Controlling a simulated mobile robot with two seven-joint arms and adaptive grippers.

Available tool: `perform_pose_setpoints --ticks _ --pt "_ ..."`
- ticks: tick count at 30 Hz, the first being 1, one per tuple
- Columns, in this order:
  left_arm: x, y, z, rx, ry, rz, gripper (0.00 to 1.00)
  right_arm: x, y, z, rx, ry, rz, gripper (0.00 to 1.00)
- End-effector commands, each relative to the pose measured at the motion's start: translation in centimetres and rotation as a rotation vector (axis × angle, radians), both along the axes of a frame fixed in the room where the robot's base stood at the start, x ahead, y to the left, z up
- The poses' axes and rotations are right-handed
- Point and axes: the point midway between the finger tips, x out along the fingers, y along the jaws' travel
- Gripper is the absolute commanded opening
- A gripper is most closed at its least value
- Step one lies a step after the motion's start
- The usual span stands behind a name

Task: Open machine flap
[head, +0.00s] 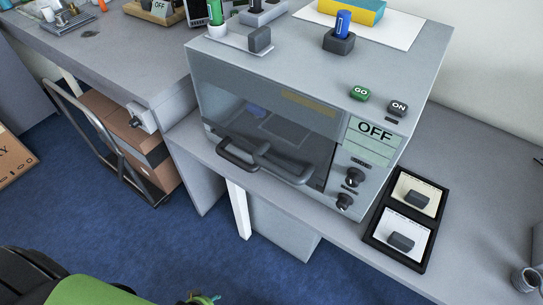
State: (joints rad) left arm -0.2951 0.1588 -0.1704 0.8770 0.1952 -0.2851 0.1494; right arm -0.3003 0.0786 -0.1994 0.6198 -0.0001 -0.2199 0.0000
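The machine (310,90) is a grey box on the bench with a wide, see-through dark flap (230,100) across its front. A dark bar handle (265,158) runs along the flap's lower edge. The flap looks shut, and a flat item with a blue spot shows dimly behind it. A display (374,131) at the front right reads OFF, with two black knobs (354,177) below it. A green GO button (360,93) and a black ON button (398,108) sit on top. Neither of my grippers can be made out, and nothing touches the handle.
Holders with a green and a blue (343,23) cylinder stand on the machine, beside a yellow-teal block (352,10). A black-framed tray (406,219) lies on the bench to the right. A cart with cardboard boxes (118,135) stands at left. Blue carpet in front is mostly clear.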

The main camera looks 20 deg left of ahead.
Motion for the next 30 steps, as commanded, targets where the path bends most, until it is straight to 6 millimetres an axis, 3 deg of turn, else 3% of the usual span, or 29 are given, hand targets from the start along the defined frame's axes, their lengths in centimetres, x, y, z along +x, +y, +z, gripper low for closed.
perform_pose_setpoints --ticks 1,5,6,9,12,15,18,21,24,30 --pt "4.7 1.1 0.7 -0.043 -0.085 0.098 0.60 0.0 0.0 -1.6 -0.001 0.000 0.000 0.40" --pt "14.3 2.2 5.9 -0.226 -0.262 0.328 0.60 0.0 -0.1 -3.6 -0.001 0.000 0.000 0.40" --pt "16.9 2.2 8.1 -0.296 -0.310 0.384 0.60 0.0 -0.1 -4.2 -0.001 0.000 0.000 0.40" --pt "22.4 1.3 14.2 -0.494 -0.408 0.484 0.60 0.0 -0.1 -5.7 -0.001 0.000 0.000 0.40" --pt "26.0 -0.7 21.3 -0.714 -0.469 0.531 0.60 0.0 -0.1 -7.2 -0.001 0.000 0.000 0.40" --pt "27.5 -3.6 28.5 -0.931 -0.479 0.529 0.60 0.0 -0.1 -8.6 -0.001 0.000 0.000 0.40" --pt "27.1 -6.5 34.3 -1.102 -0.448 0.496 0.60 0.0 -0.1 -9.5 -0.001 0.000 0.000 0.40" --pt "26.2 -8.4 38.1 -1.216 -0.409 0.469 0.60 0.0 -0.1 -10.0 -0.001 0.000 0.001 0.40" --pt "26.1 -8.9 40.5 -1.302 -0.382 0.483 0.60 0.0 -0.1 -10.0 -0.001 0.000 0.001 0.40" --pt "27.2 -9.7 41.5 -1.346 -0.374 0.500 0.60 0.0 -0.1 -9.5 -0.002 0.000 0.001 0.40"
